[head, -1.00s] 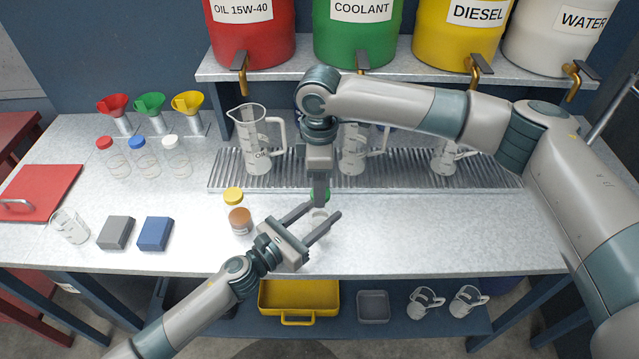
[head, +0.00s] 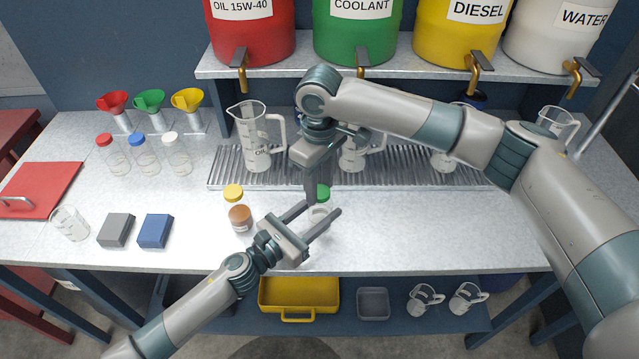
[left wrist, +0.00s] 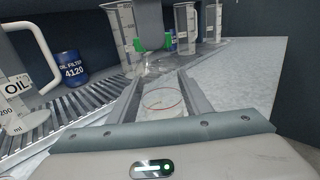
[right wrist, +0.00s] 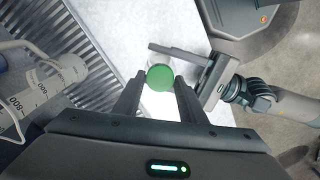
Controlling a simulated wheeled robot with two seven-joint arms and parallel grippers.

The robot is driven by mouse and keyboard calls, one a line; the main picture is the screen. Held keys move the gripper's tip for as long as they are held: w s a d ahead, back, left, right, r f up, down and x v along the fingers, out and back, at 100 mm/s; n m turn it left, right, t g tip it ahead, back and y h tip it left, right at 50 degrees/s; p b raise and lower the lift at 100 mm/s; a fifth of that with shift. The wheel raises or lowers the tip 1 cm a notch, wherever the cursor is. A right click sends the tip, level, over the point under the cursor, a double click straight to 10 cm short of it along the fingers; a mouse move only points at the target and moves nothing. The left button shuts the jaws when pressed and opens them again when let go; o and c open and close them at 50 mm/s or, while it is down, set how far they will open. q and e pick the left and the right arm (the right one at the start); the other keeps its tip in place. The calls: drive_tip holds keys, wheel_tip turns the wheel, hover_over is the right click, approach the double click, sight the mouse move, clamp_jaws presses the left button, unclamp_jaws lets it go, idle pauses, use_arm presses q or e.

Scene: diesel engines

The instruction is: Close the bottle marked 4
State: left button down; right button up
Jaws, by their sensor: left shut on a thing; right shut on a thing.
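A small clear bottle (head: 320,211) stands near the front of the bench, between the fingers of my left gripper (head: 323,208), which is shut on it. The bottle also shows between the fingers in the left wrist view (left wrist: 160,102). A green cap (head: 323,192) is at the top of the bottle, and my right gripper (head: 313,198) is shut on it from above. The right wrist view shows the cap (right wrist: 160,77) between the fingertips. I cannot tell how far it is seated. No number 4 is readable.
A yellow-capped bottle (head: 239,212) with amber contents stands left of my left gripper. A blue block (head: 155,231) and grey block (head: 116,231) lie further left. Measuring jugs stand on the ribbed drain tray (head: 225,168) behind. The bench right of the bottle is clear.

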drive_tip(key=m, duration=0.7)
drive_tip(key=shift+m, duration=0.4)
drive_tip(key=m, duration=0.4)
drive_tip(key=shift+m, duration=0.4)
drive_tip(key=m, duration=0.6)
drive_tip(key=shift+d+m, duration=0.1)
drive_tip(key=shift+m, duration=0.3)
drive_tip(key=m, duration=0.8)
drive_tip(key=shift+m, duration=0.3)
drive_tip(key=m, duration=0.3)
drive_tip(key=shift+m, duration=0.3)
